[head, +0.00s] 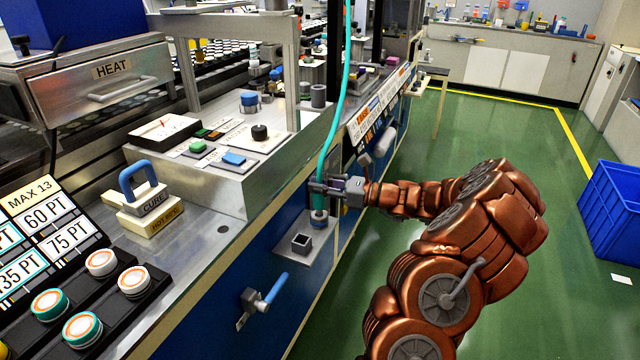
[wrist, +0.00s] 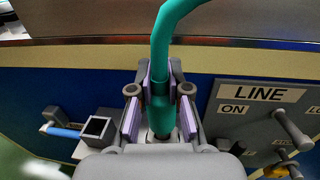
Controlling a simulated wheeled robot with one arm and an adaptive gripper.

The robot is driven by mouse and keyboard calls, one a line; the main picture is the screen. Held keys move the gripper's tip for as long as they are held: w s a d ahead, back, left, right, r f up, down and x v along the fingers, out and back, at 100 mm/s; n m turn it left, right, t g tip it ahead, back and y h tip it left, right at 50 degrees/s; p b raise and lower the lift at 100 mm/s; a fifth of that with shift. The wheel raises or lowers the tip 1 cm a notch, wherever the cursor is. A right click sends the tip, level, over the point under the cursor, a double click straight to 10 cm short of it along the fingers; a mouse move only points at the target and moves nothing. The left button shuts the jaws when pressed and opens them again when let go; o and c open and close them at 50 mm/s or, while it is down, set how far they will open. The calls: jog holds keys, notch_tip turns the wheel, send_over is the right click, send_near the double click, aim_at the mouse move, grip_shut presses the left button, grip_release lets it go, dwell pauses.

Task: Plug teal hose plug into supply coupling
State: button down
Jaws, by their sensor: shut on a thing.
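The teal hose (head: 330,130) hangs from above and runs down to its teal plug (head: 319,201) at the blue bench front. My gripper (head: 322,186) is shut on the plug and holds it upright. In the wrist view, the purple finger pads (wrist: 160,112) stand on both sides of the plug (wrist: 159,115). The supply coupling (head: 319,219) is a grey round fitting on a small metal ledge, directly below the plug. The plug's lower end meets or nearly meets it; I cannot tell whether it is seated.
A dark square socket (head: 301,243) stands on the same ledge, left of the coupling. A blue-handled valve (head: 268,294) sticks out below. In the wrist view, a LINE ON panel (wrist: 262,105) with levers is close on the right. The green floor (head: 450,145) is open.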

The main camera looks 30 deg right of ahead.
jog(key=shift+f, duration=1.15)
jog(key=c, duration=1)
grip_release()
jog(key=shift+c, duration=0.2)
jog(key=shift+s, duration=0.1)
jog(key=v, duration=1.2)
jog(key=shift+a, duration=0.1)
